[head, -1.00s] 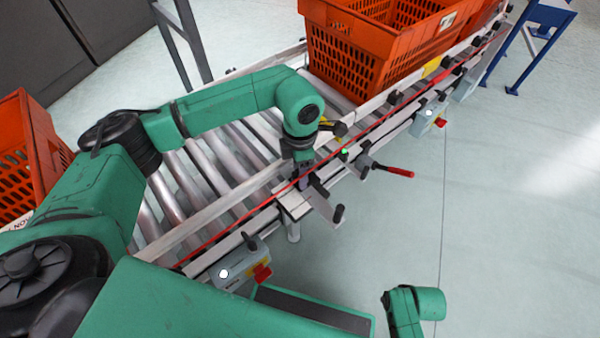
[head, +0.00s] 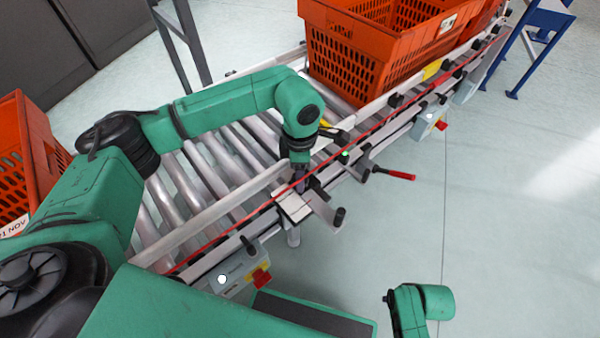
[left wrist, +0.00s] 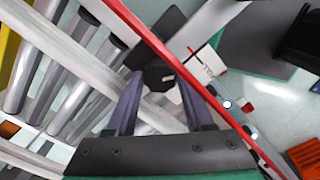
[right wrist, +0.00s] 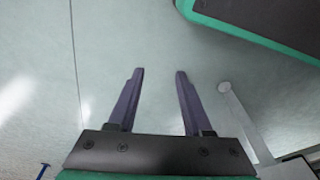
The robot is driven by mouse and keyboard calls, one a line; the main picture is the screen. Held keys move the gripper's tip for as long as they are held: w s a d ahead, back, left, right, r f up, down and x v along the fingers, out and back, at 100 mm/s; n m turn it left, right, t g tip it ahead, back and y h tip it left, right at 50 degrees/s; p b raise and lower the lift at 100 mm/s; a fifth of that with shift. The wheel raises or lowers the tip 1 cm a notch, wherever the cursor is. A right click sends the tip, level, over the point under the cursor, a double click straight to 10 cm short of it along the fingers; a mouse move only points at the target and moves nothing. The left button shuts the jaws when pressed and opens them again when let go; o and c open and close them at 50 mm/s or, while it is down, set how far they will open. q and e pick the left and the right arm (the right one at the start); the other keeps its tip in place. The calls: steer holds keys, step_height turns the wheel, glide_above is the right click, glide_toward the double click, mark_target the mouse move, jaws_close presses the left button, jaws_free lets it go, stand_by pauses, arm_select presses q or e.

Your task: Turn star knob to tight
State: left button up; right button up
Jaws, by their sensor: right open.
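A dark round knob (left wrist: 160,75), which I take to be the star knob, shows between the fingertips of my left gripper (left wrist: 161,82) in the left wrist view. The fingers stand apart, one on each side of it; I cannot tell whether they touch it. A white plate (left wrist: 207,64) with small unreadable print lies beside it. In the head view my left gripper (head: 301,178) points down at the conveyor's near rail, hiding the knob, with the white plate (head: 294,207) just below. My right gripper (right wrist: 159,72) is open and empty over bare floor.
The roller conveyor (head: 190,190) runs diagonally, with a red cord (head: 235,232) along its near rail. An orange tote (head: 350,55) stands on it at the back. A control box with a red switch (head: 262,278) and a red-handled lever (head: 398,176) stick out on the near side.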

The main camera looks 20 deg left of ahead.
arm_select(q)
steer(key=o, duration=0.4)
step_height(320, 180, up, 15)
steer(key=shift+f+p, duration=0.2)
steer(key=shift+p, duration=0.75)
arm_select(e)
steer(key=f, duration=0.1)
steer(key=s+d+f, duration=0.1)
steer(key=s+f, duration=0.1)
steer(key=f, duration=0.1)
steer(key=shift+s+d, duration=0.1)
steer(key=shift+d, duration=0.05)
